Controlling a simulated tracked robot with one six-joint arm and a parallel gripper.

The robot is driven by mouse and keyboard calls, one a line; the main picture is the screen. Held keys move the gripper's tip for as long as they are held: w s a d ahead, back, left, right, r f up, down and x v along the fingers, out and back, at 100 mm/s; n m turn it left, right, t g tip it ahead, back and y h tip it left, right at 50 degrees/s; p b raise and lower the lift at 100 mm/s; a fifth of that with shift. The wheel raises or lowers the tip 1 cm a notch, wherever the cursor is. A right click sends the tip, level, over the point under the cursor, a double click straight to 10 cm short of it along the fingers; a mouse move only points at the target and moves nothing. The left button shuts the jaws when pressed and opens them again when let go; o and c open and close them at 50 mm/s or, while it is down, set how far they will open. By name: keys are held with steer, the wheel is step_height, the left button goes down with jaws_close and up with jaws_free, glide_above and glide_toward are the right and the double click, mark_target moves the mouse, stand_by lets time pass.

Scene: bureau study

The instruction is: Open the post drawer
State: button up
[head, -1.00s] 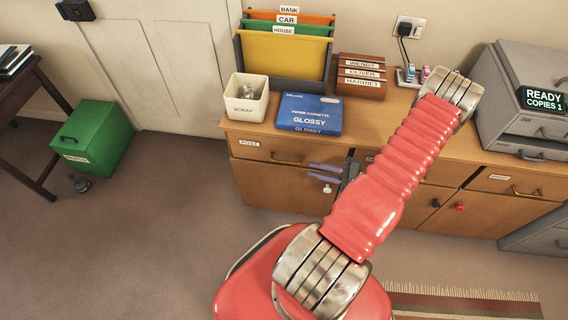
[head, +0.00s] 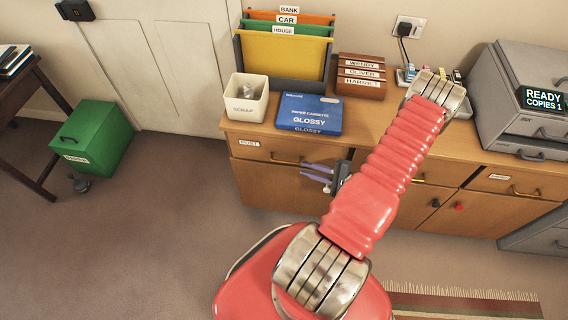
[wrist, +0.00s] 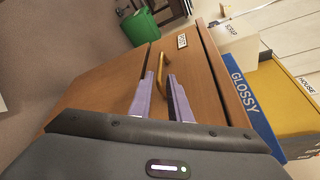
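The post drawer (head: 266,150) is in the upper left of the wooden sideboard and looks shut. Its white POST label (head: 249,143) is at its left, and its brass bar handle (head: 285,160) is near its middle. In the wrist view the handle (wrist: 164,70) and label (wrist: 182,41) show turned sideways. My gripper (head: 303,171) is at the right of the handle in the head view. Its two lilac fingers (wrist: 163,83) are apart, with the handle between them in the wrist view. I cannot tell whether they touch it. My arm hides part of the sideboard front.
On the sideboard top stand a scrap pot (head: 246,96), a blue GLOSSY box (head: 309,113), file folders (head: 285,55), a name-labelled wooden rack (head: 360,75) and a copier (head: 520,105). A green bin (head: 93,138) stands at the left. The floor before the drawer is clear.

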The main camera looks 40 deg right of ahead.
mark_target(285, 162)
steer(key=x, duration=1)
steer(key=shift+c, duration=0.7)
steer(key=shift+s, duration=0.1)
jaws_close()
